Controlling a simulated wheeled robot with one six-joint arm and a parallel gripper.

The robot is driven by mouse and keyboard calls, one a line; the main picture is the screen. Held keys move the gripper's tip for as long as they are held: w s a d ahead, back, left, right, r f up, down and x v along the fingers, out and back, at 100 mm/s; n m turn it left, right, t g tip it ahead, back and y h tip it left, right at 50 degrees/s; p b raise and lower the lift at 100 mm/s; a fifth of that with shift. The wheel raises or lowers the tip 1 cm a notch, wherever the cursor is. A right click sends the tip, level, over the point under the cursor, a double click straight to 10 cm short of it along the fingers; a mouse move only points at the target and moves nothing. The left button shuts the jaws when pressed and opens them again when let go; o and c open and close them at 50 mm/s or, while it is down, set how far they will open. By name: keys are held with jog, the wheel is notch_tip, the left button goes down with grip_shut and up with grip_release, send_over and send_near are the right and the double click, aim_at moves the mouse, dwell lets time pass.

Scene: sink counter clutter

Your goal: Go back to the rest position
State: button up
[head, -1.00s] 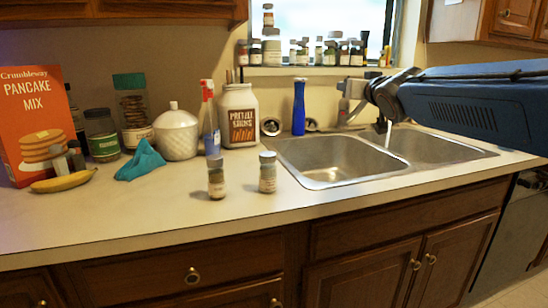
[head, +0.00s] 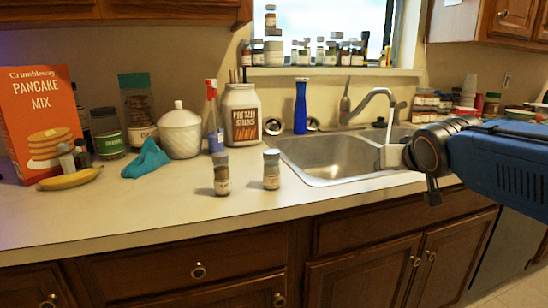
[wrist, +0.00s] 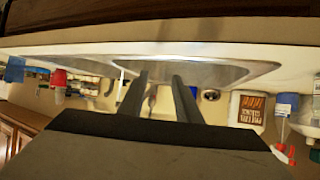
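My blue arm reaches in from the right in the head view, with its dark wrist joint over the right part of the sink (head: 335,160). My gripper (wrist: 161,75) shows in the wrist view as two dark fingers. They stand apart with an empty gap between them, and the sink shows behind the gap. The gripper fingers cannot be made out clearly in the head view. The arm hides part of the right basin and the counter edge there.
Two small spice jars, one left (head: 222,174) and one right (head: 271,169), stand near the counter's front. A faucet (head: 378,95) rises behind the sink. A blue bottle (head: 300,106), a pretzel jar (head: 241,115) and a banana (head: 71,180) are farther left.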

jog(key=s+f+g, duration=0.7)
jog(key=s+f, duration=1.5)
jog(key=s, duration=0.4)
jog(key=shift+a+n+y, duration=0.15)
jog(key=shift+n+y, duration=0.25)
